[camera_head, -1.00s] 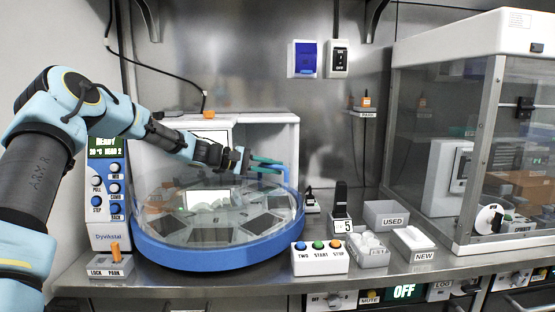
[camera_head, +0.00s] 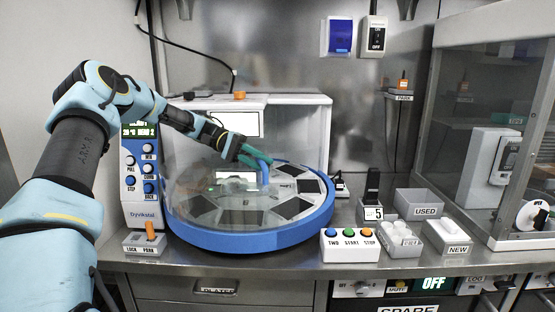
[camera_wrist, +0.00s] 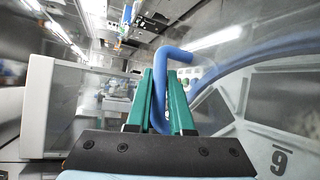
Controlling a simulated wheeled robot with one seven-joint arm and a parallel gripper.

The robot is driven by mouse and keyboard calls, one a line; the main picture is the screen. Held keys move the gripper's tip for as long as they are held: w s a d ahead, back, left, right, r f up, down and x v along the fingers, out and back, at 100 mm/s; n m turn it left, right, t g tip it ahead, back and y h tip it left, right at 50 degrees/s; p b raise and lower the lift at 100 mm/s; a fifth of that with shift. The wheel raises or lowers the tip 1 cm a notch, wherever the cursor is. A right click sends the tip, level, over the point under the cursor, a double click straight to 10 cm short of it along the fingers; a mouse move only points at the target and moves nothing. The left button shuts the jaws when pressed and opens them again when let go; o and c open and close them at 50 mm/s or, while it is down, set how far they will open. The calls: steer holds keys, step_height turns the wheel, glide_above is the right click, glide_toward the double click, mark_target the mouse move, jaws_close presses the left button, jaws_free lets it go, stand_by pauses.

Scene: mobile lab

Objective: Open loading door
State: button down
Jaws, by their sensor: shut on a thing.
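The blue round carousel (camera_head: 250,240) stands on the steel bench, with dark wedge-shaped slots on its top. A clear loading door (camera_head: 200,180) covers its left part, and slots on the right look uncovered. Its blue bent handle (camera_head: 265,174) stands near the back middle of the carousel. My gripper (camera_head: 258,160) has green fingers and is shut on this handle. In the wrist view, the handle (camera_wrist: 172,60) rises between the fingers (camera_wrist: 160,100) and bends right at its top. The door's clear edges are hard to make out.
A white housing (camera_head: 310,115) stands behind the carousel. A control panel (camera_head: 141,185) is at left, with a lock/park switch (camera_head: 150,243) in front. A button box (camera_head: 350,246), small bins (camera_head: 418,204) and a glass cabinet (camera_head: 490,140) are at right.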

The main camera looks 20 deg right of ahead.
steer(key=shift+w+a+f+m+y, duration=0.1)
steer(key=shift+a+m+y, duration=0.25)
steer(key=shift+a, duration=0.2)
steer(key=c, duration=0.8)
jaws_free()
